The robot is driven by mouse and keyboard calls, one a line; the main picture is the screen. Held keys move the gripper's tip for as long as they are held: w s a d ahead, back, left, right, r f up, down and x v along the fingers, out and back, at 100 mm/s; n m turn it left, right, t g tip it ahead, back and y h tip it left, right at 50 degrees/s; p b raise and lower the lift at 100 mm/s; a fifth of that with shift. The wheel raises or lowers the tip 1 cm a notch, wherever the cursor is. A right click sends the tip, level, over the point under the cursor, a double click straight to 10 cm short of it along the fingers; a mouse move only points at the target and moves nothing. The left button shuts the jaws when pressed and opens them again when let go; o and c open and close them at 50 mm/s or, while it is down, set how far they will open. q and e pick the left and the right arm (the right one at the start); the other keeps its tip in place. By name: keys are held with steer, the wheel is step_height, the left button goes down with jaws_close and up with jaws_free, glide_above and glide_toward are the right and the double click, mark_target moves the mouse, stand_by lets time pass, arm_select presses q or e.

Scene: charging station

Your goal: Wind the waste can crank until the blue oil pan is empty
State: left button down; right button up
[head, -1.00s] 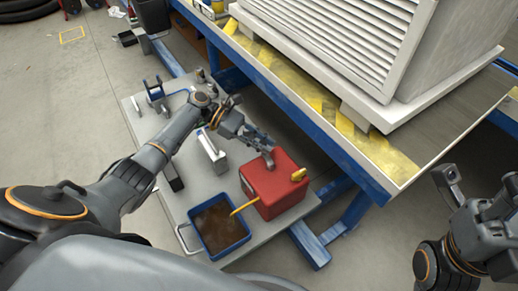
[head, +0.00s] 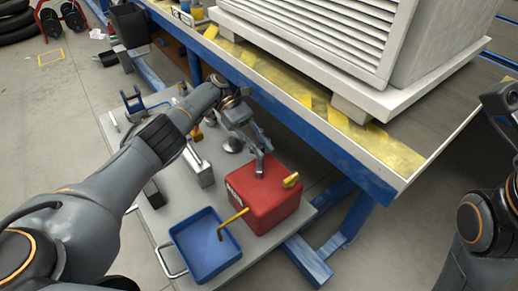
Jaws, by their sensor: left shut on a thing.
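The red waste can (head: 265,212) stands on the grey platform below the bench. A yellow knob (head: 291,180) is on its top right. A bent yellow tube (head: 235,221) runs from the can over the blue oil pan (head: 180,234). The pan's floor looks bare blue, with no brown oil showing. My left gripper (head: 260,165) is at the can's top and shut on the crank, which the fingers mostly hide. My right arm is at the right edge; part of what looks like its gripper (head: 502,101) is cut off by the frame, and its jaws cannot be made out.
The platform (head: 222,180) holds a silver-grey block (head: 198,166) and a blue-and-dark tool (head: 133,103) left of the can. The bench (head: 330,135) with a large white louvred unit (head: 330,40) overhangs behind. A metal handle (head: 168,262) sticks out left of the pan.

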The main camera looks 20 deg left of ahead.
stand_by(0.5)
arm_select(q)
steer(key=c, duration=1.1)
jaws_free()
steer(key=shift+c, duration=0.2)
step_height(320, 180, up, 10)
steer(key=shift+f, duration=0.1)
